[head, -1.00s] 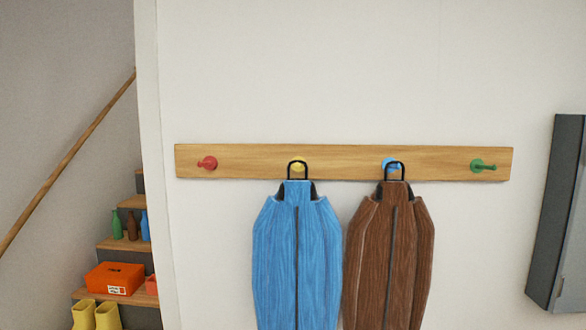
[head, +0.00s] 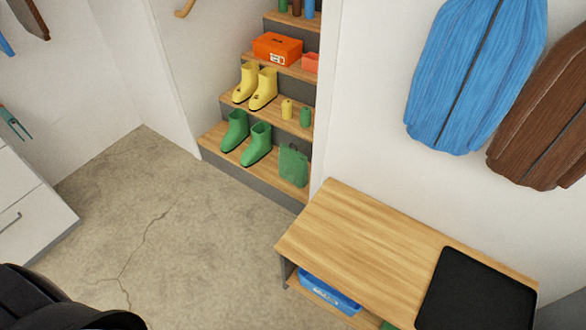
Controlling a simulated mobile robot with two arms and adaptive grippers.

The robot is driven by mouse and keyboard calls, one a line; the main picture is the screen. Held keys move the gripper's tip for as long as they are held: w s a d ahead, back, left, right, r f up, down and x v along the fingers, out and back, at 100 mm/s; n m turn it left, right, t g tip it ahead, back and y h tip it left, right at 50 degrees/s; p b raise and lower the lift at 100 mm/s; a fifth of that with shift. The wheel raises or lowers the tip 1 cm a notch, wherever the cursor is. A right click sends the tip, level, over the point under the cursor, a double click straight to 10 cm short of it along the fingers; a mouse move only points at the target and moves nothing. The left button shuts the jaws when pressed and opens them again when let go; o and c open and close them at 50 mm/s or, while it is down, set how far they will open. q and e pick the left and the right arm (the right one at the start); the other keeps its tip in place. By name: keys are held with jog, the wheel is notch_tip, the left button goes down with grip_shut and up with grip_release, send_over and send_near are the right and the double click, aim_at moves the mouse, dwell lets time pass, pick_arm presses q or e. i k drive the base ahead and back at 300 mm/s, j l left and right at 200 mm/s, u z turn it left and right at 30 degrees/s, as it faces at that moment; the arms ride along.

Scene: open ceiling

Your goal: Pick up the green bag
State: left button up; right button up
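A small green bag (head: 293,166) stands upright on the lowest visible wooden stair step (head: 219,140), at its right end near the wall edge. A pair of green boots (head: 247,140) stands to its left on the same step. A black rounded shape at the lower left corner may be part of my own body. Neither of my grippers shows in the head view.
A wooden bench (head: 356,243) stands at the right, with a black tray (head: 478,294) on top and a blue box (head: 330,292) below. A white cabinet (head: 27,215) is at the left. Bare concrete floor (head: 180,240) lies between.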

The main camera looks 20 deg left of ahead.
aim_at(293, 165)
jog(key=j+z, duration=0.5)
jog(key=j, duration=2.15)
jog(key=i, duration=0.05)
